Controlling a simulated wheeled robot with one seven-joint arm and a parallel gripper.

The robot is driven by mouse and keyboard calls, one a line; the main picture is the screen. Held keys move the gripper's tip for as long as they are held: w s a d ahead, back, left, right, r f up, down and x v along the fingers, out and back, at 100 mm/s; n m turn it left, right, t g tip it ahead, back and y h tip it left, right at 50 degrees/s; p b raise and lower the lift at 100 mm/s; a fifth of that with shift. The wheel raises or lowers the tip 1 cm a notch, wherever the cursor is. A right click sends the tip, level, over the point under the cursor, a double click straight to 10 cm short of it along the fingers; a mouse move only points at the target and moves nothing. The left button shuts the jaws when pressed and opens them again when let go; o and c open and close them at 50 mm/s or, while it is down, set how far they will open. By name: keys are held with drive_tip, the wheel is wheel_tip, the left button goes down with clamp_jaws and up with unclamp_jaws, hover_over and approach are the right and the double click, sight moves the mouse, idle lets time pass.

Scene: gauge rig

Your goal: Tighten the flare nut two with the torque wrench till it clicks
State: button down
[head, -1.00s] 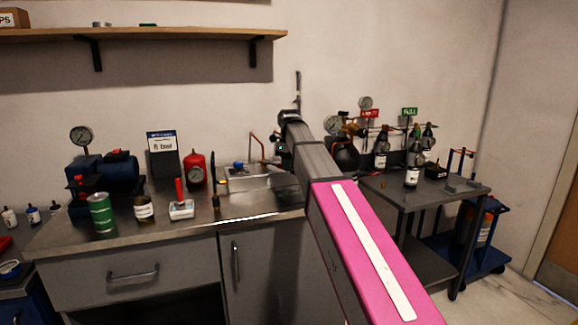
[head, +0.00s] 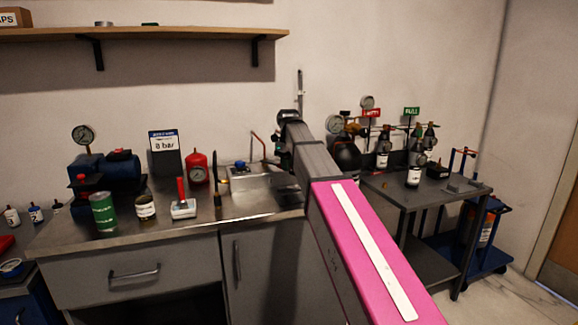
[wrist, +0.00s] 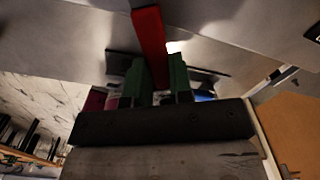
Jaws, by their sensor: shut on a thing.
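My gripper (wrist: 155,80) has green fingers and is shut on a red bar (wrist: 149,40) in the wrist view. The bar looks like the torque wrench's handle; its working end is not clear. In the head view my pink and grey arm hides most of the gripper and what it holds. A metal block (head: 246,183) with a blue part on top and a bent copper-coloured tube (head: 258,143) stands on the bench, left of my arm's far end. I cannot pick out flare nut two or tell whether the wrench touches it.
A grey cart (head: 412,199) with bottles and gauges stands at right. The bench's front strip is mostly clear.

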drive_tip(key=shift+w+d+n, duration=0.75)
drive_tip(key=shift+n, duration=0.15)
idle(0.8)
drive_tip(key=shift+s+d, duration=1.65)
drive_tip(key=shift+d, duration=0.3)
drive_tip(key=shift+r, duration=0.2)
drive_tip(key=shift+r, duration=2.05)
